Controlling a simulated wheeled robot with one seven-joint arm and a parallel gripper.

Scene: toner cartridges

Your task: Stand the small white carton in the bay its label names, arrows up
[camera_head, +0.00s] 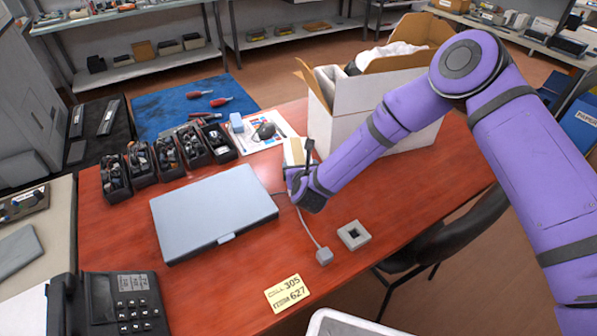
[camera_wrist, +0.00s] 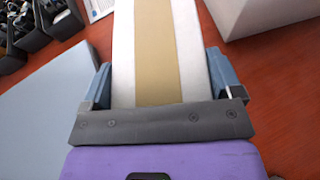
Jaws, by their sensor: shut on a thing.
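The small white carton (camera_head: 293,152) is in my gripper (camera_head: 301,168), over the red table just left of the big open box. In the wrist view the carton (camera_wrist: 123,45) shows a white face with a tan strip down its middle. My gripper (camera_wrist: 158,85) has one blue-grey finger on each side of it. No label or arrows can be read on the faces that show, so I cannot tell which end is up. I cannot make out a named bay in either view. Whether the carton touches the table is unclear.
A large open white box (camera_head: 390,125) stands at the back right. A grey laptop-like case (camera_head: 213,212) lies at left, with several black bins (camera_head: 168,155) behind it. A grey square block (camera_head: 354,235), a cable and a yellow note (camera_head: 287,294) lie in front.

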